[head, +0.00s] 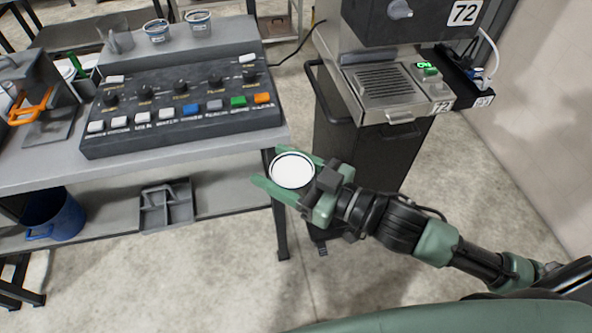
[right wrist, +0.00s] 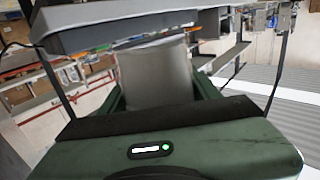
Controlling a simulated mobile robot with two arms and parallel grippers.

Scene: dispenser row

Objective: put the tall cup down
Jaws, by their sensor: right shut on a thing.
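The tall cup (head: 292,170) shows in the head view from above as a white round top with a dark rim. My right gripper (head: 285,172) is shut around it, with a green finger on either side. It holds the cup in the air just off the right front corner of the grey table (head: 225,150). In the right wrist view the cup (right wrist: 155,75) is a plain grey-white body between the green fingers, its far end close to a grey edge. My left gripper is not in view.
A control panel (head: 180,105) with knobs and coloured buttons covers much of the tabletop. A dispenser marked 72 (head: 395,85) stands at right. A blue bucket (head: 52,214) and grey tray (head: 167,207) sit on the lower shelf.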

